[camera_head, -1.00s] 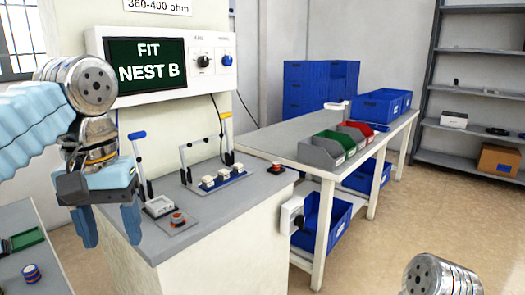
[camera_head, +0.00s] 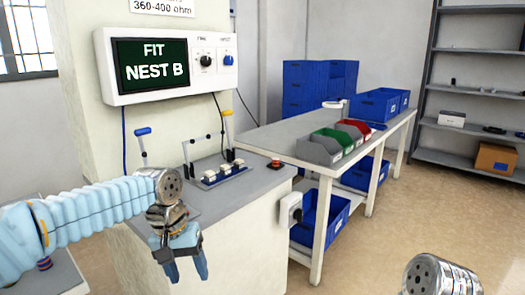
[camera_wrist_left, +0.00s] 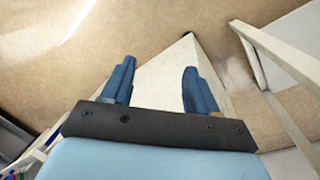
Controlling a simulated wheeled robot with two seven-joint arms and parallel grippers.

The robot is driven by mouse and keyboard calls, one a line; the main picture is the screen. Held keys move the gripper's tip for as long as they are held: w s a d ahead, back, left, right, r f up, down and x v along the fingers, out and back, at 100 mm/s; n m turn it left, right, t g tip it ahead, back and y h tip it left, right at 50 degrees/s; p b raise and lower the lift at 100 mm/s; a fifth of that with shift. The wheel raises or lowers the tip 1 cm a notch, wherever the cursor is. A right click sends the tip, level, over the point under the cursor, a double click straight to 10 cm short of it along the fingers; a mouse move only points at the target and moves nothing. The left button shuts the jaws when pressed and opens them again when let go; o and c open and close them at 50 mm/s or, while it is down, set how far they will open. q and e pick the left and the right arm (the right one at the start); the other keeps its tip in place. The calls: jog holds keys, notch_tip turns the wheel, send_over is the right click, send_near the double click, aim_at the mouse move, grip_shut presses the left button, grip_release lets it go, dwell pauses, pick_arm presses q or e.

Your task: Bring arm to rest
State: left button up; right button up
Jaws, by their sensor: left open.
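My left gripper (camera_head: 188,268) hangs with its fingers down in front of the near side of the grey-topped test bench (camera_head: 255,190) in the head view. Its blue fingers are apart, and nothing is between them. In the left wrist view the two fingers (camera_wrist_left: 158,88) are spread, with floor and a pale bench side beyond them. My left arm comes in low from the left and covers part of the bench's front left. At the lower right a metal joint of my own body shows, but no right gripper is in view.
The bench carries a fixture with several pale pieces (camera_head: 222,172), levers and a red-topped button (camera_head: 276,163). A screen (camera_head: 153,66) reads "FIT NEST B". A long table (camera_head: 300,133) with grey, green and red bins stands behind right. Open floor (camera_head: 375,240) lies to the right.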

pick_arm(q)
jog(key=s+d+f+h, duration=0.1)
jog(key=s+d+f, duration=0.15)
jog(key=f, duration=1.15)
jog(key=s+d+f+h, duration=0.1)
jog(key=d+f, duration=0.2)
jog(key=f, duration=1.2)
jog(key=s+f+n, duration=0.1)
jog(key=s+f, duration=1.1)
jog(key=s, duration=0.1)
jog(key=shift+f+t, duration=0.25)
jog(key=shift+t, duration=0.15)
